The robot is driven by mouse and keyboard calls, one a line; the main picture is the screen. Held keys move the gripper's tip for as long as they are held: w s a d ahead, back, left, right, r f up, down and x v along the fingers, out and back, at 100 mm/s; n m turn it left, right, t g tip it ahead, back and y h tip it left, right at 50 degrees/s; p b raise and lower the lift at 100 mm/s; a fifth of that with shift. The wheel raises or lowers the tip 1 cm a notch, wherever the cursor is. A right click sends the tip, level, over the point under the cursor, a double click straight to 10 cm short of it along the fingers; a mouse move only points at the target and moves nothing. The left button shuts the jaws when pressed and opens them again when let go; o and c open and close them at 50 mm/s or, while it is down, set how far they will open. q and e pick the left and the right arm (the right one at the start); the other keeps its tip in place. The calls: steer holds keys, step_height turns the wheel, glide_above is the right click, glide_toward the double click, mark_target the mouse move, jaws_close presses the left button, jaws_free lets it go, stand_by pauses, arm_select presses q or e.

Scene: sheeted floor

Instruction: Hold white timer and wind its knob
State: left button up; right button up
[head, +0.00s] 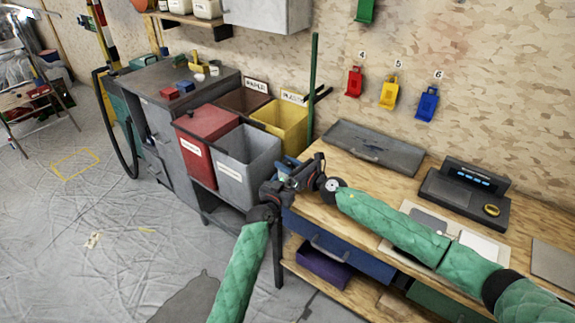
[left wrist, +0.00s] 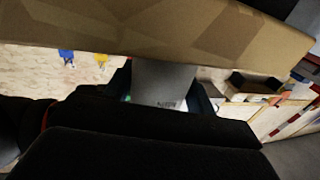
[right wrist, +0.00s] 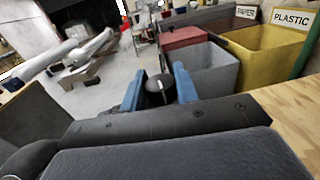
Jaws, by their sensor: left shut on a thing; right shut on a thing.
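The white timer (left wrist: 165,82) shows as a pale grey-white body between the dark blue fingers of my left gripper (left wrist: 162,98) in the left wrist view. My left gripper (head: 274,190) is shut on it. A dark round knob (right wrist: 157,86) with a white mark sits between the blue fingers of my right gripper (right wrist: 157,90) in the right wrist view. My right gripper (head: 296,172) is shut on the knob. In the head view the two grippers meet near the workbench's left end and mostly hide the timer.
The wooden workbench (head: 350,172) lies under my right arm. A grey tray (head: 374,148) and a black device (head: 464,197) lie on it. Grey (head: 247,160), red (head: 208,124) and yellow (head: 283,122) bins stand behind the grippers. Open floor (head: 110,235) lies at the left.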

steer(key=shift+s+r+m+t+h, duration=0.15)
steer(key=shift+m+t+h, duration=0.75)
steer(key=shift+d+f+m+t+h, duration=0.3)
steer(key=shift+m+t+h, duration=0.1)
steer(key=shift+h, duration=0.1)
steer(key=o, duration=1)
steer(key=shift+c, duration=0.2)
steer(key=v, duration=1.2)
steer(key=shift+r, duration=0.15)
